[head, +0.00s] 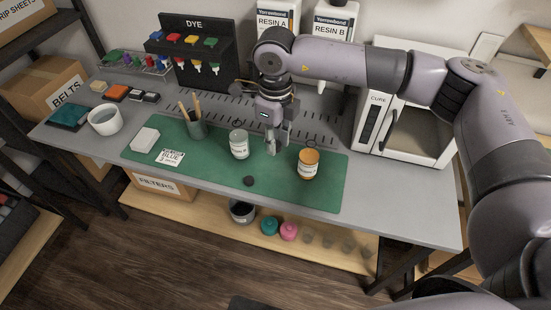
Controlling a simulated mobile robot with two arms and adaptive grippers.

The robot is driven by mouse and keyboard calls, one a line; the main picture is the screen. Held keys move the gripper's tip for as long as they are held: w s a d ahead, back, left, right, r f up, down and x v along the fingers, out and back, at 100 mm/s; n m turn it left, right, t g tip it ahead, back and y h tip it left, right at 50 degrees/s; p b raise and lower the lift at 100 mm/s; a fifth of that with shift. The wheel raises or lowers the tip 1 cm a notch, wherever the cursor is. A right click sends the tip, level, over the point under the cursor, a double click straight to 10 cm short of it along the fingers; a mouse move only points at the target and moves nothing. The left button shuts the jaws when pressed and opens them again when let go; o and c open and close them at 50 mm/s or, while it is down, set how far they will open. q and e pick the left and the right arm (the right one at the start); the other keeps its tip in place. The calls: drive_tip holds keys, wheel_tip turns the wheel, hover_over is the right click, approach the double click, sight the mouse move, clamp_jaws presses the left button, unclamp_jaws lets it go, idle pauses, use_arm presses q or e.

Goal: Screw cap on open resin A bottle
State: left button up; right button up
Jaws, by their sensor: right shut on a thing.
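The resin A bottle (276,19) stands at the back of the table, a white container with a dark label. Its top is cut off by the picture edge and my right arm covers its lower part. My right gripper (277,148) points down over the mat, between a grey-white can and an orange-topped jar. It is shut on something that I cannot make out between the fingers. My left gripper is out of view.
The resin B bottle (333,22) stands right of resin A. The can (239,145) and the jar (308,165) flank my right gripper. A brush cup (196,127), dye rack (190,75) and white curing box (410,130) are around. The mat's right end (332,190) is clear.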

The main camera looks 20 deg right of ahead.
drive_tip(key=shift+r, duration=1.1)
drive_tip(key=shift+s+d+f+n, duration=0.2)
drive_tip(key=shift+s+n, duration=0.3)
drive_tip(key=shift+n, duration=0.6)
drive_tip(key=s+d+f+n, duration=0.1)
drive_tip(key=s+n, duration=0.5)
drive_tip(key=n, duration=0.6)
drive_tip(key=s+d+n, duration=0.2)
drive_tip(key=s+n, duration=0.5)
drive_tip(key=n, duration=0.6)
drive_tip(key=shift+d+f, duration=0.3)
drive_tip(key=shift+f, duration=0.05)
